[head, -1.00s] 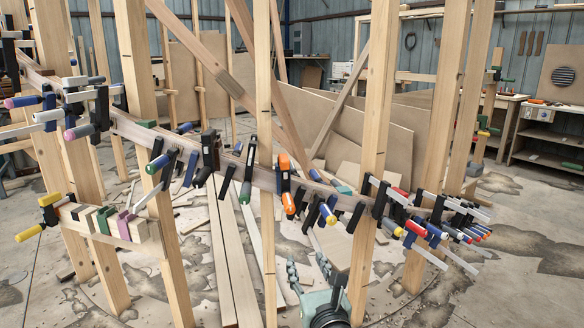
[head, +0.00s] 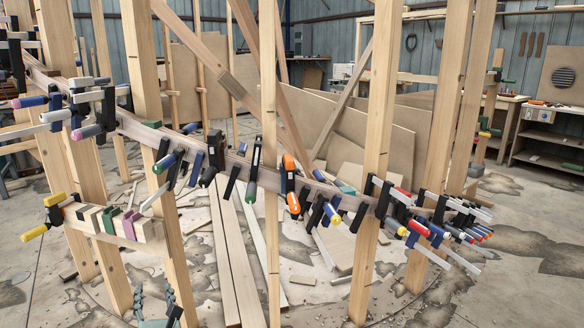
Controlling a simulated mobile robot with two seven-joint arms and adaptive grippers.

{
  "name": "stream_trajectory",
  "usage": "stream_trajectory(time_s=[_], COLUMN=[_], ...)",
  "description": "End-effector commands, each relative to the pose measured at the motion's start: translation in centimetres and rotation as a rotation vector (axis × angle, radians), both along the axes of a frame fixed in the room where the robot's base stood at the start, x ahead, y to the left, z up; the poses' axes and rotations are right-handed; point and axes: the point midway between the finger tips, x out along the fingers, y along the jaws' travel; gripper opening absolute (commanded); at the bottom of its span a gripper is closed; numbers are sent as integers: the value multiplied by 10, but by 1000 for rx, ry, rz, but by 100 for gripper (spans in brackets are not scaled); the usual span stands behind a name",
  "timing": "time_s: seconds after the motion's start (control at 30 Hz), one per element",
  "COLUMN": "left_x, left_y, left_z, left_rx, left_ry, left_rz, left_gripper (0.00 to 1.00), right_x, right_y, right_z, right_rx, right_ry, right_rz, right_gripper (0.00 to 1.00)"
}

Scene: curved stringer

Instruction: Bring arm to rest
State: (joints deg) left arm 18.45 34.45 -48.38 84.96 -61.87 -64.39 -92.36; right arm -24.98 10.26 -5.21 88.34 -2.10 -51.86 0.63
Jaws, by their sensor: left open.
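My left gripper (head: 154,298) shows at the bottom edge, left of the middle. Its two grey-green fingers point up and stand apart, with nothing between them. It is in front of the lower part of the wooden posts, below the clamped stringer and clear of the clamps in the picture. The rest of its arm is below the frame. My right gripper is not in view. The curved wooden stringer (head: 226,164) runs across the view from upper left to lower right, with many bar clamps along it.
Upright wooden posts (head: 372,160) stand close in front of me. Long boards (head: 232,262) lie on the floor behind the posts. Open floor (head: 500,270) shows at the right, with a workbench (head: 553,127) beyond.

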Motion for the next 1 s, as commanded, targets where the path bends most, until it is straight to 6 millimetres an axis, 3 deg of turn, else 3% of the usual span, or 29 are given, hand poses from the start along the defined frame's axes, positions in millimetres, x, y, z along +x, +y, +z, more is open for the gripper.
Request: stream_trajectory(time_s=[0.17,0.27,0.4,0.5,0.7,0.83,0.87,0.9,1.0], left_x=[-41,-77,-147,-198,-287,-340,-352,-352,-358], left_y=[45,71,109,130,159,175,179,157,115], left_z=[-71,-118,-185,-222,-266,-282,-285,-295,-312], left_rx=[-408,-681,-1109,-1371,-1730,-1884,-1914,-1949,-1995], left_ry=[18,-1,-100,-221,-532,-783,-850,-848,-839], left_rz=[130,253,515,724,1108,1342,1396,1425,1488], left_gripper=[45,45,45,45,45,45,45,45,45], right_x=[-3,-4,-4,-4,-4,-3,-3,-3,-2], right_y=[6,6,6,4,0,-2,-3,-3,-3], right_z=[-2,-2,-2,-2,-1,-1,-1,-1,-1], right_rx=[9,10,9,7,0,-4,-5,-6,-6], right_ry=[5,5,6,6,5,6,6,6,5], right_rz=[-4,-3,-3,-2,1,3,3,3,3], right_gripper=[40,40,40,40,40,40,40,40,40])
